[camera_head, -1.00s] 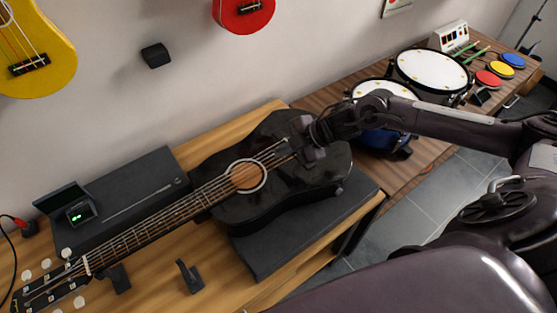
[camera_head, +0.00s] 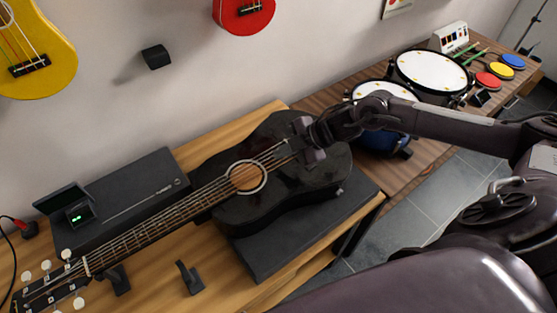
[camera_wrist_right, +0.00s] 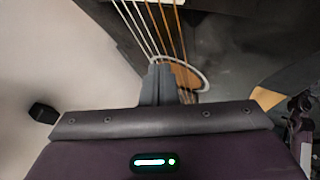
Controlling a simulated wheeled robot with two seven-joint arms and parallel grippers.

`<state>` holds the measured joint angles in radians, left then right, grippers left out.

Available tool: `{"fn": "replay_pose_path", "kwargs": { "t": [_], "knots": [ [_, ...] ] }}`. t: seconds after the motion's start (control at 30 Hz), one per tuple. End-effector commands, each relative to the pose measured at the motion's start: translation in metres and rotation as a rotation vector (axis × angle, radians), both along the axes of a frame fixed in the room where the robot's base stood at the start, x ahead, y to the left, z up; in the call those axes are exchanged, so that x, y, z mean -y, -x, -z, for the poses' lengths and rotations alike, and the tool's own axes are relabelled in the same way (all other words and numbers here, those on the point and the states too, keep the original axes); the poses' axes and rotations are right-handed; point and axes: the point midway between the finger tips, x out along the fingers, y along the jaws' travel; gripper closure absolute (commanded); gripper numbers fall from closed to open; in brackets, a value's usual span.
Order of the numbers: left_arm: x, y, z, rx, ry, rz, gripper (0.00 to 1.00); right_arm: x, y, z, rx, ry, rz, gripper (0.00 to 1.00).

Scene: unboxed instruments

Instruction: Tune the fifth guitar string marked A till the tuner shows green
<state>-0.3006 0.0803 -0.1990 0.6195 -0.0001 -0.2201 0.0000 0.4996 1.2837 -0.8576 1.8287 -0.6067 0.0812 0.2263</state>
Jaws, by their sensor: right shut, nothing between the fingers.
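The black guitar (camera_head: 300,190) lies on its back on the table, with its neck (camera_head: 150,232) running to the lower left and its headstock (camera_head: 50,290) and white tuning pegs at the picture's edge. My right gripper (camera_head: 296,146) is shut and empty at the strings near the bridge. In the wrist view its closed fingertips (camera_wrist_right: 160,72) are over the strings (camera_wrist_right: 158,28) beside the sound hole. I cannot tell which string they touch. The tuner (camera_head: 79,213) shows small green marks; its reading is too small to make out. My left gripper is not visible.
A black case (camera_head: 125,195) lies behind the neck. A black mat (camera_head: 270,245) is under the guitar body. A small black stand (camera_head: 189,278) is in front of the neck. Drums (camera_head: 430,72) and coloured pads (camera_head: 500,70) stand on the right-hand table.

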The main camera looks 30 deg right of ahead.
Motion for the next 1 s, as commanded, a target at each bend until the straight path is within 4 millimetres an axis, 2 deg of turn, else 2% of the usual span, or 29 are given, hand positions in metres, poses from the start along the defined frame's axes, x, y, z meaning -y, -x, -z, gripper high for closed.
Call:
{"fn": "replay_pose_path", "kwargs": {
  "t": [0.67,1.0],
  "knots": [
    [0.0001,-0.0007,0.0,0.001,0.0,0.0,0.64,0.0,0.0,0.0003,0.0,0.0,0.0,1.0],
    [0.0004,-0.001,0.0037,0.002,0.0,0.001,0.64,-0.0004,0.0002,0.0087,0.0,-0.001,-0.001,1.0]
  ]
}}
